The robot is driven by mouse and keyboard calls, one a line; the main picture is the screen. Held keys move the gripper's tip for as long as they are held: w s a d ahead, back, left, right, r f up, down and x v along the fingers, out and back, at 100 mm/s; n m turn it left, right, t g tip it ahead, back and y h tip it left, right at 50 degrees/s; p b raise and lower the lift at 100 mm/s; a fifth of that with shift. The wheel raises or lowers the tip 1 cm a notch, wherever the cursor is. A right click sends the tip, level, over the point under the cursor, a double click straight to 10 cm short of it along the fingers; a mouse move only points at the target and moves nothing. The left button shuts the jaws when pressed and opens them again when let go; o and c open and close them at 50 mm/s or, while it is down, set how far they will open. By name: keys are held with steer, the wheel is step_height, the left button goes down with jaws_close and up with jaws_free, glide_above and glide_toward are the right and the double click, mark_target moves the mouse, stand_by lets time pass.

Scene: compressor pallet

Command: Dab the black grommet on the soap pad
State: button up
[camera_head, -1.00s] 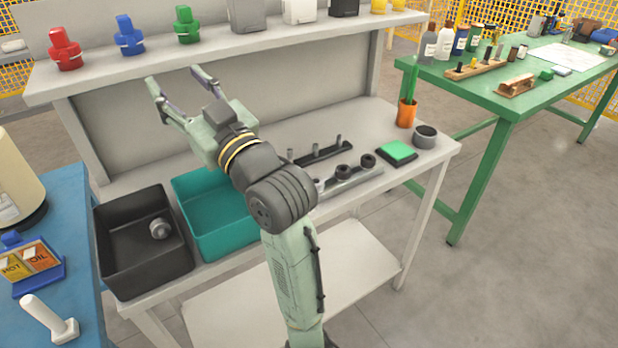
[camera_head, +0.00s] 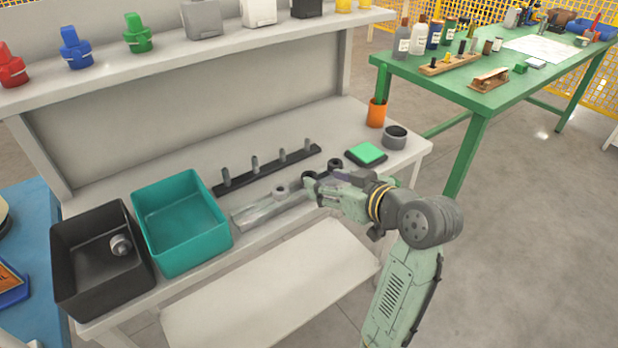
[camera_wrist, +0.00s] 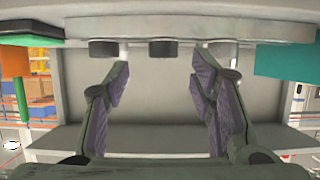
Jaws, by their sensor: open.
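Two black grommets sit on the pale grey rail (camera_head: 255,213): one black grommet (camera_head: 309,177) is partly hidden by my gripper, the other (camera_head: 335,163) is just behind it. They also show in the wrist view, one near the middle (camera_wrist: 162,47) and one to its left (camera_wrist: 103,47). The soap pad (camera_head: 368,152) is a green square in a black tray, behind and right of the grommets. My gripper (camera_head: 316,186) is at the rail's right end. In the wrist view my gripper (camera_wrist: 163,75) is open and empty, its fingers spread below the middle grommet.
A grey ring piece (camera_head: 281,190) is on the rail to the left. Behind is a black strip with upright pegs (camera_head: 268,170). A teal bin (camera_head: 182,222) and a black bin (camera_head: 80,262) stand left. An orange cup (camera_head: 376,113) and dark round pot (camera_head: 395,138) stand behind the pad.

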mark_target(306, 174)
steer(key=x, duration=0.2)
steer(key=p+x, duration=0.1)
steer(key=x, duration=0.1)
steer(key=shift+a+r, duration=0.15)
steer(key=shift+a, duration=0.25)
steer(key=shift+w+a+f, duration=0.2)
steer(key=shift+w+f, duration=0.05)
steer(key=shift+w, duration=0.15)
steer(key=c, duration=1)
steer(key=shift+r, duration=0.1)
